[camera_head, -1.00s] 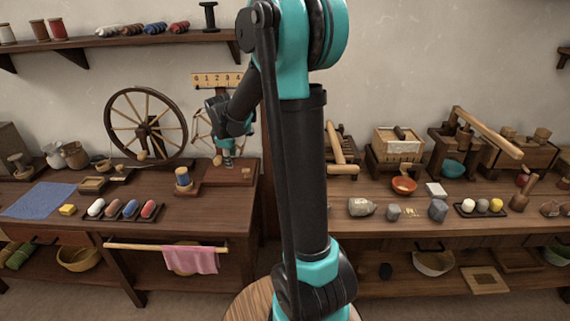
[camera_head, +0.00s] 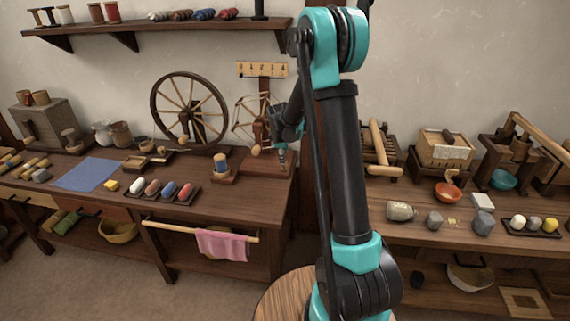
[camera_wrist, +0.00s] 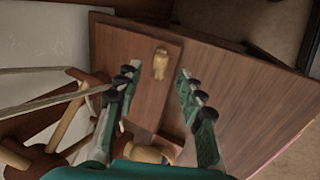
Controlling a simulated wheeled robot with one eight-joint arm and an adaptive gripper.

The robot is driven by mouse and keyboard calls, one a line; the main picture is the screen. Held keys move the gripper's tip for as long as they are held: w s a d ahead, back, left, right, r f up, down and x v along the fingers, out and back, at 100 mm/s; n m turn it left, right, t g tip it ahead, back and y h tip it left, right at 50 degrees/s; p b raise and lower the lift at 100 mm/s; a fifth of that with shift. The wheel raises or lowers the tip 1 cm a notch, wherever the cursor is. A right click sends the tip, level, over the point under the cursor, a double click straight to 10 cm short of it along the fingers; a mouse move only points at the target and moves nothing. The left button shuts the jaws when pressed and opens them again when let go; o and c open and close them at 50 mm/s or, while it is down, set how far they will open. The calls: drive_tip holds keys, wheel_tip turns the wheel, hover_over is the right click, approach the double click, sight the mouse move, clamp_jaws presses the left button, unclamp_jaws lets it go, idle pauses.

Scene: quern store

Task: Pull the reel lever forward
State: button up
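The reel (camera_head: 246,118), a spoked wooden wheel on an upright post, stands at the back right of the left table. In the wrist view its spokes (camera_wrist: 72,128) show at the left. A short pale wooden peg (camera_wrist: 161,63), which looks like the lever, stands on the reel's dark base board (camera_wrist: 140,84). My gripper (camera_wrist: 157,76) is open, with one finger on each side of the line to the peg. The fingers look apart from it and hold nothing. In the head view my gripper (camera_head: 282,158) hangs over the base board and hides the peg.
A spinning wheel (camera_head: 190,108) and a blue-topped spool (camera_head: 220,165) stand left of the reel. A numbered strip (camera_head: 262,69) is above it. A pale rounded wooden piece (camera_wrist: 148,153) sits between the finger bases. The table (camera_wrist: 235,85) right of the base board is bare.

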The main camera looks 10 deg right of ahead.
drive_tip(key=x, duration=0.6)
drive_tip(key=shift+w+f, duration=0.15)
drive_tip(key=shift+f, duration=0.15)
clamp_jaws()
